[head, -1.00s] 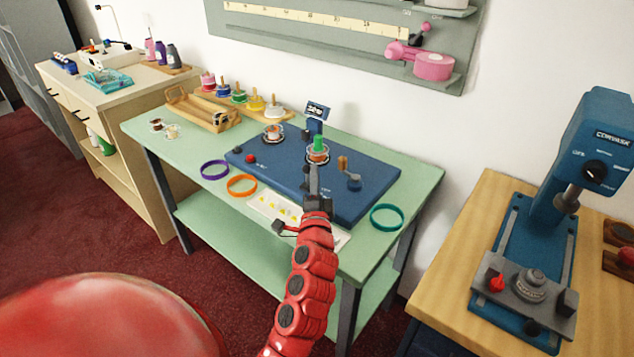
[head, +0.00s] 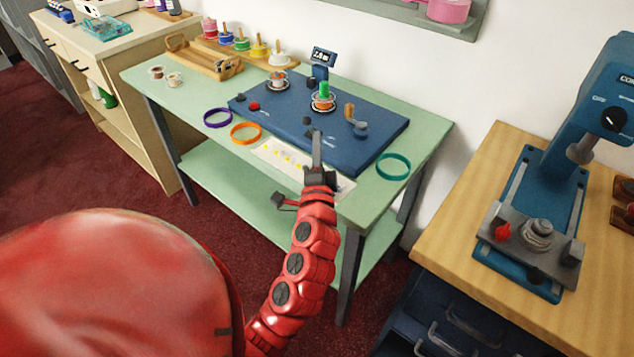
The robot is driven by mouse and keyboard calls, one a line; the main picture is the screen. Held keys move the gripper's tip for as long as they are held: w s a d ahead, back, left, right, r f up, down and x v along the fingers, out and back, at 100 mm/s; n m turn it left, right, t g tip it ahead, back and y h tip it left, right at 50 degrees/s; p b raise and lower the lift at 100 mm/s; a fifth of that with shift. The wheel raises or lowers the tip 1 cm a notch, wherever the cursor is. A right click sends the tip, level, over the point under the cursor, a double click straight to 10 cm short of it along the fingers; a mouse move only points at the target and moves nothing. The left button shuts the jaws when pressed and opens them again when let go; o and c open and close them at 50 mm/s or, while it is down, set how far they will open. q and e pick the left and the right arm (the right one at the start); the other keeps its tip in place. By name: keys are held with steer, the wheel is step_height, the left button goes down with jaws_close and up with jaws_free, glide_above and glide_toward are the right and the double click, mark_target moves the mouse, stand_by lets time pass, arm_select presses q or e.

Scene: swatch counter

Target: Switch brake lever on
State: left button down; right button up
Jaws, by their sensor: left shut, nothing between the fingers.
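The blue winding machine (head: 285,122) lies on the green table. A small dark lever-like piece (head: 307,122) stands near its front middle; its label is too small to read, so I cannot tell whether it is the brake lever or which way it is set. My left gripper (head: 317,133) is shut and empty, its tips just in front of and right of that piece; I cannot tell whether they touch. A wire spool with a green top (head: 323,98) stands behind it. A crank with a wooden knob (head: 350,112) is to the right. My right gripper is out of view.
A red button (head: 254,106) and a dark knob (head: 241,97) are at the machine's left. A small display (head: 323,56) stands behind. Purple (head: 217,118), orange (head: 246,133) and teal (head: 394,167) rings lie around it. A blue press (head: 540,200) stands on the right bench.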

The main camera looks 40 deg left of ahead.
arm_select(q)
steer(key=v, duration=0.6)
steer(key=shift+s+d+f+b, duration=0.15)
steer(key=shift+s+d+b, duration=0.15)
steer(key=shift+b, duration=0.1)
steer(key=p+v, duration=0.2)
steer(key=v, duration=0.3)
